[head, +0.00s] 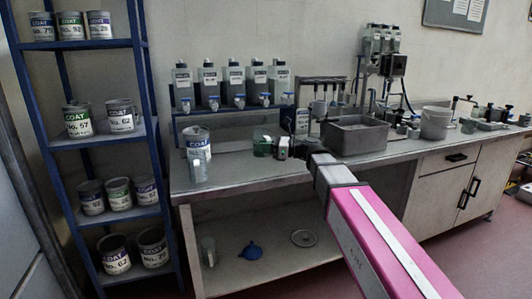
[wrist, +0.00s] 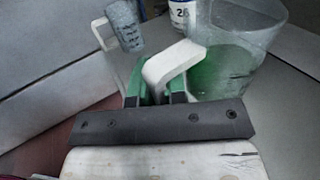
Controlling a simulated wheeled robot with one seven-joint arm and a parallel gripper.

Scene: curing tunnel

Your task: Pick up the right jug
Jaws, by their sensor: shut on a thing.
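The right jug is clear with green contents and a white handle. It stands on the bench in the head view (head: 262,146) and fills the upper right of the wrist view (wrist: 240,62). My gripper (wrist: 157,86) has its green fingers on both sides of the jug's handle and is shut on it. In the head view my gripper (head: 284,150) is at the jug's right side, partly hidden by my arm. I cannot tell whether the jug's base touches the bench.
A paint can (head: 197,140) stands behind the left jug and beside the held one. A rack of several bottles (head: 235,87) is behind. A grey basin (head: 355,136) is to the right. A blue shelf (head: 100,140) with cans stands at left.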

